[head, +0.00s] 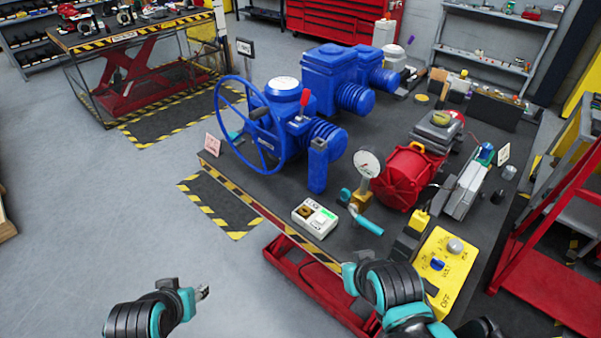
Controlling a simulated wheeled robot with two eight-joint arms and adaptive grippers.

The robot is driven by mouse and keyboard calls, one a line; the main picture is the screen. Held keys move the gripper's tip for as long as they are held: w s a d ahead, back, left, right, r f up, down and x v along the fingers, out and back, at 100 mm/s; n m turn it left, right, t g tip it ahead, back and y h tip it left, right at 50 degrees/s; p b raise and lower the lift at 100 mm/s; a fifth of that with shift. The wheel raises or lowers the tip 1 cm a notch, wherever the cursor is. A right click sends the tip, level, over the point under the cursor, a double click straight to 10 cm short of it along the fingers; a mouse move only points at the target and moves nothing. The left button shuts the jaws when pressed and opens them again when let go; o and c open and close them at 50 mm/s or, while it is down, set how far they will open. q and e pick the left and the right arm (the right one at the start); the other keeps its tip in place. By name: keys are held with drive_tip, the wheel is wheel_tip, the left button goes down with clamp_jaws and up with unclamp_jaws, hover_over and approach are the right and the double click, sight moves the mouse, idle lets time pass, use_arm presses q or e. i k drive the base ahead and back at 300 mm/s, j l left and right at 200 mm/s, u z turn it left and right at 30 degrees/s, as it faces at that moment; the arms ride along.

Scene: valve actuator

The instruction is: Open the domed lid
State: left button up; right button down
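The blue valve actuator (270,125) stands on the far left part of the dark-topped table, with a large blue handwheel on its left side. A round domed cover (284,88) with a pale disc on top sits on the actuator and looks closed. A small grey dome (455,246) also sits on the yellow control box at the right; I cannot tell which one is the lid meant. My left gripper (203,293) is low over the floor at the left, away from the table, its fingers too small to read. My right arm shows at the table's front edge, but its fingers cannot be made out.
A red lever (304,100) stands beside the domed cover. A pressure gauge (367,164), a red motor (405,177), a teal handle (366,222) and a white button box (315,217) crowd the table (245,190). Open floor (110,220) lies to the left.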

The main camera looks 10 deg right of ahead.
sight(429, 130)
drive_tip(key=k+l+z, duration=0.1)
drive_tip(key=z, duration=0.3)
drive_tip(key=l+z, duration=0.15)
drive_tip(key=z, duration=0.25)
drive_tip(key=k+l+z, duration=0.1)
drive_tip(key=z, duration=0.35)
drive_tip(key=i+l, duration=0.1)
drive_tip(key=l, duration=0.25)
drive_tip(key=i+l+u, duration=0.15)
drive_tip(key=l, duration=0.15)
